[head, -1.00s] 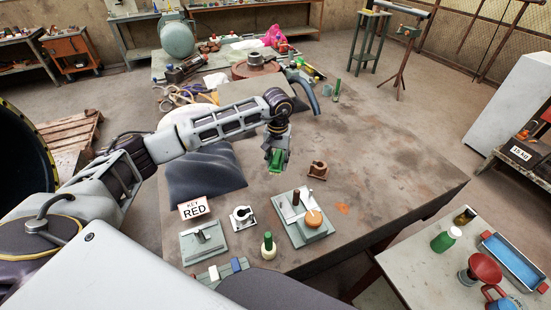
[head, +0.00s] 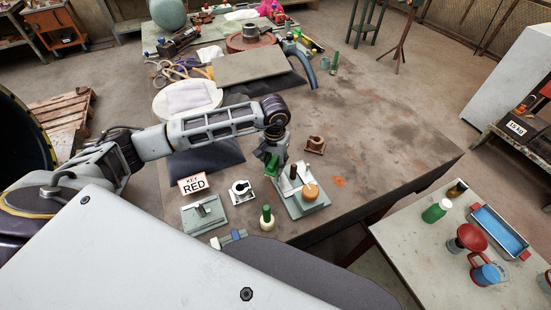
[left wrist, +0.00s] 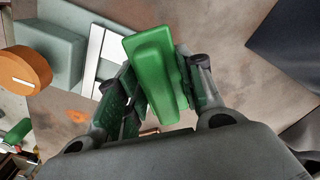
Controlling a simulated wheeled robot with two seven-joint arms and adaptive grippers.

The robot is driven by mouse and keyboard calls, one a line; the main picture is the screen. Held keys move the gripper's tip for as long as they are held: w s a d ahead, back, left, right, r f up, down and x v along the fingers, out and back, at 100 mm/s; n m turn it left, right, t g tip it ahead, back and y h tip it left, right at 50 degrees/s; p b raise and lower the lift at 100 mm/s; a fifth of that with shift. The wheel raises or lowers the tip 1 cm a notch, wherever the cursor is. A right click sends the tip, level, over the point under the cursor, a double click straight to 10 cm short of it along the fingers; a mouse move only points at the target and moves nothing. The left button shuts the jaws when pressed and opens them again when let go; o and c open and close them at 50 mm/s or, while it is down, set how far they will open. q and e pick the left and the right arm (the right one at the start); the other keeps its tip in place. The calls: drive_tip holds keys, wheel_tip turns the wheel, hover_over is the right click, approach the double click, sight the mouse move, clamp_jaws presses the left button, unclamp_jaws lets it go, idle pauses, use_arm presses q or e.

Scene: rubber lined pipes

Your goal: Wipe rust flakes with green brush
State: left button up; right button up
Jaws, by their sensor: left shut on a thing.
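My left gripper (head: 273,168) is shut on the green brush (head: 271,163). In the left wrist view the brush (left wrist: 157,75) is a green block between the fingers (left wrist: 155,100); its bristles cannot be made out. An orange patch that looks like rust flakes (head: 339,182) lies on the brown table (head: 400,150), to the right of the gripper. The patch also shows in the left wrist view (left wrist: 76,115). The brush is just behind and left of a grey fixture (head: 313,207) with an orange round knob (head: 310,191). My right gripper is not in view.
A brown clamp-like part (head: 315,145) stands right of the gripper. A "KEY RED" sign (head: 193,184), a white holder (head: 241,191) and a green-topped bottle (head: 267,218) stand near the front. The right part of the table is mostly clear.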

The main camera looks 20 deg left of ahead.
sight(275, 158)
use_arm(q)
drive_tip(key=shift+r+p, duration=1.45)
drive_tip(key=shift+r, duration=0.35)
drive_tip(key=shift+r, duration=0.1)
drive_tip(key=shift+r+p, duration=0.35)
drive_tip(key=shift+p, duration=0.05)
drive_tip(key=shift+d, duration=0.1)
